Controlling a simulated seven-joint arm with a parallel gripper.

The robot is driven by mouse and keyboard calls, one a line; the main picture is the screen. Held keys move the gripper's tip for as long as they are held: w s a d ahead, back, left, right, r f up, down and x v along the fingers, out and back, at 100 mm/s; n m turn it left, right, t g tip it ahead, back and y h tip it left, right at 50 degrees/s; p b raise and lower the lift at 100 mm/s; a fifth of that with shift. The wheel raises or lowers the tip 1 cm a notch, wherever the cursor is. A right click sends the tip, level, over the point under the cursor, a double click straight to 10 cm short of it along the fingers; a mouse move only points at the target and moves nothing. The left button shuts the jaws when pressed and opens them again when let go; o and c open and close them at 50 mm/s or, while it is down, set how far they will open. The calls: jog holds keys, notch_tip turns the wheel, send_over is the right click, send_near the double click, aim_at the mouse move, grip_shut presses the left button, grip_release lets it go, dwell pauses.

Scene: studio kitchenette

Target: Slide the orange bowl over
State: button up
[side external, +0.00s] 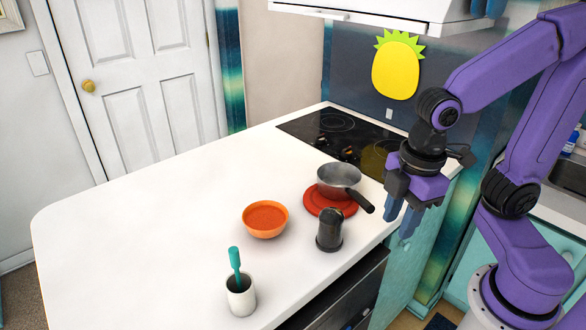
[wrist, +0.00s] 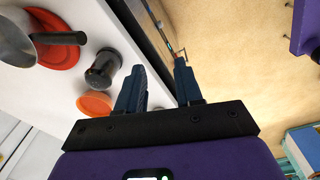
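The orange bowl (side external: 265,220) stands upright on the white counter, left of the pan and the dark grinder. In the wrist view the orange bowl (wrist: 95,104) shows in part, with its lower side hidden behind my gripper. My gripper (side external: 402,222) hangs at the counter's right edge, to the right of the pan and well apart from the bowl. In the wrist view my gripper (wrist: 162,82) has its two blue fingers spread, with nothing between them.
A grey pan (side external: 338,177) sits on a red round mat (side external: 318,205), its handle pointing toward my gripper. A dark grinder (side external: 329,231) stands between bowl and counter edge. A white cup (side external: 240,297) holds a teal utensil (side external: 235,262). The counter (side external: 150,220) left of the bowl is clear.

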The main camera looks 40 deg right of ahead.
aim_at(283, 224)
jog(key=w+a+r+n+t, duration=0.1)
jog(key=w+a+r+n, duration=0.1)
jog(key=w, duration=0.7)
jog(key=w+a+r+n+t, duration=0.1)
jog(key=w+a+r+n, duration=0.2)
jog(key=w, duration=0.6)
jog(key=shift+w+a+n, duration=0.35)
jog(key=shift+a+n, duration=0.05)
jog(key=shift+a, duration=0.6)
jog(key=x, duration=1.7)
jog(key=shift+d+f, duration=0.1)
jog(key=shift+f, duration=0.05)
grip_shut()
